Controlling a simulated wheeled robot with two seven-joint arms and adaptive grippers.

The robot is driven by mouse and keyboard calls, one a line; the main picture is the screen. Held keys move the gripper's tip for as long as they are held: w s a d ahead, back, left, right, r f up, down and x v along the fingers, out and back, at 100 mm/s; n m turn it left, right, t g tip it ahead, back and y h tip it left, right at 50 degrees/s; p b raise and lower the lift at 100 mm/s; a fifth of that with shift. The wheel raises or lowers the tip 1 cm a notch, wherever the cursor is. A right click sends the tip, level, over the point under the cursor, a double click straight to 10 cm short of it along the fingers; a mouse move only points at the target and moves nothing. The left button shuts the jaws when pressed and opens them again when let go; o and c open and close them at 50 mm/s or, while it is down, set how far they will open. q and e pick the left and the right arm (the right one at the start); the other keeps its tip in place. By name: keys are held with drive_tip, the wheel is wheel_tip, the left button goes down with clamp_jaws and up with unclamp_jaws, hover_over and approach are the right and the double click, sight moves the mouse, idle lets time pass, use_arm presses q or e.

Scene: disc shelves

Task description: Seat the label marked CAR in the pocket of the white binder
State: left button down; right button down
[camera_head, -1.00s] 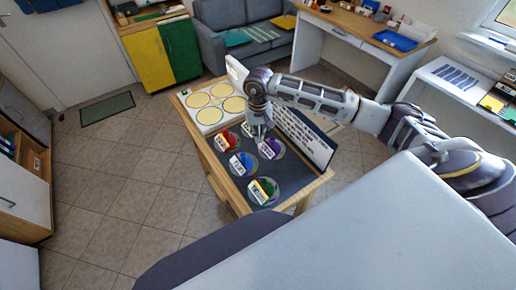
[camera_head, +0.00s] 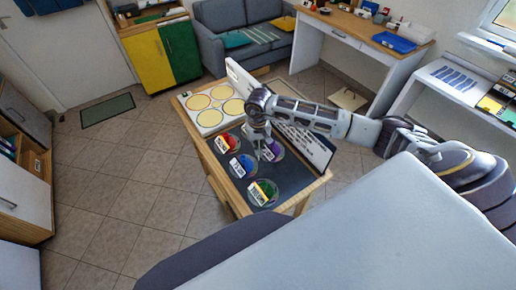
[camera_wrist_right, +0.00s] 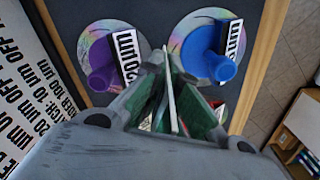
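My right gripper (camera_head: 264,150) is low over the dark top of the small table, among the disc holders. In the right wrist view its fingers (camera_wrist_right: 168,75) are close together, with a thin pale plate (camera_wrist_right: 171,88) edge-on between them; its face and any marking are hidden. A purple knob (camera_wrist_right: 101,75) and a blue knob (camera_wrist_right: 220,65) stand on discs ahead of the fingers, each with a printed white card beside it. I cannot read CAR on anything or pick out a white binder for sure. My left gripper is not in view.
A white panel with black print (camera_head: 310,150) stands along the table's right edge. A white board with yellow circles (camera_head: 198,102) lies at its far end. A cabinet (camera_head: 20,150) with several narrow spines stands at left. Open tiled floor (camera_head: 130,180) lies between.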

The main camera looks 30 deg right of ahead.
drive_tip(key=shift+f, duration=0.6)
drive_tip(key=shift+f, duration=0.15)
drive_tip(key=c, duration=2.2)
unclamp_jaws()
drive_tip(key=o, duration=0.6)
drive_tip(key=shift+c, duration=0.2)
drive_tip(key=shift+r, duration=0.2)
drive_tip(key=shift+r+b, duration=1.1)
drive_tip(key=shift+r, duration=4.85)
